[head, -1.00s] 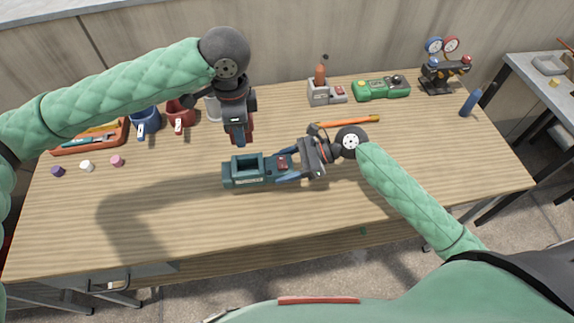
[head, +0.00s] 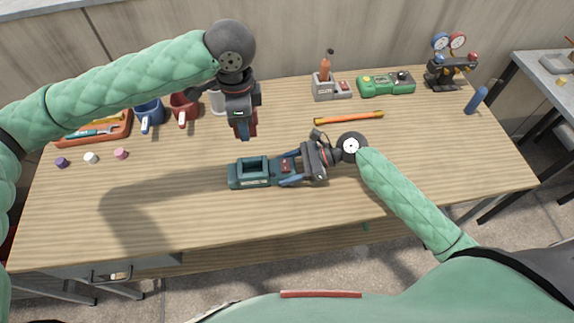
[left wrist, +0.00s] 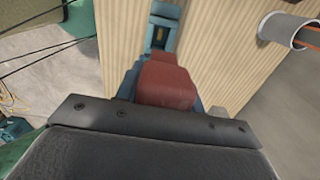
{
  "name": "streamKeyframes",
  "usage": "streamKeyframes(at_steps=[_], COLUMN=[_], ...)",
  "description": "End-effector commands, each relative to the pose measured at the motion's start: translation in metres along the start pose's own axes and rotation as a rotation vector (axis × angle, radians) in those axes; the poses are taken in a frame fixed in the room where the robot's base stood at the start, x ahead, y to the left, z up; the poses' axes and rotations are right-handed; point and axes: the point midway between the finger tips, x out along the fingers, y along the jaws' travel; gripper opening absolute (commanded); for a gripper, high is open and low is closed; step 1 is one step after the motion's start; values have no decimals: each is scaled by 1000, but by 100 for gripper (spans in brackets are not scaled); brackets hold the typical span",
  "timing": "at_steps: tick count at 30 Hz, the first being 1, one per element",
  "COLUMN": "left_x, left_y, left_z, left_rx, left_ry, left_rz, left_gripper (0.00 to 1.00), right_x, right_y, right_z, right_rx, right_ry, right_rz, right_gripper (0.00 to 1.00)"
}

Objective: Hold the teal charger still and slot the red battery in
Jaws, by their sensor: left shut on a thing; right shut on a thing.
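The teal charger (head: 240,184) lies on the wooden table, its open slot facing up, left of my right gripper. My right gripper (head: 287,170) is shut on the charger's right end, beside a small red patch on it. My left gripper (head: 243,127) points down, above and behind the charger. It is shut on the red battery (head: 254,129), mostly hidden by the fingers in the head view. In the left wrist view the battery (left wrist: 166,84) shows between the fingers, with part of the charger (left wrist: 163,28) beyond it. The battery is apart from the slot.
An orange tray (head: 97,138) holds tools at the left. An orange stick (head: 349,118) lies behind my right gripper. The table's front left is clear.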

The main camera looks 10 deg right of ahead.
Motion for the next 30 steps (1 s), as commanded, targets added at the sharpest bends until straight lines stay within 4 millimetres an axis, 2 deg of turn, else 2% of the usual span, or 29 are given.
streamKeyframes(at_steps=[30], left_x=[0], left_y=[0], left_z=[0], left_rx=[0], left_ry=[0], left_rz=[0], left_gripper=[8], right_x=[3], right_y=[0], right_z=[-7], right_rx=[-2], right_ry=[0], right_rz=[0], right_gripper=[24])
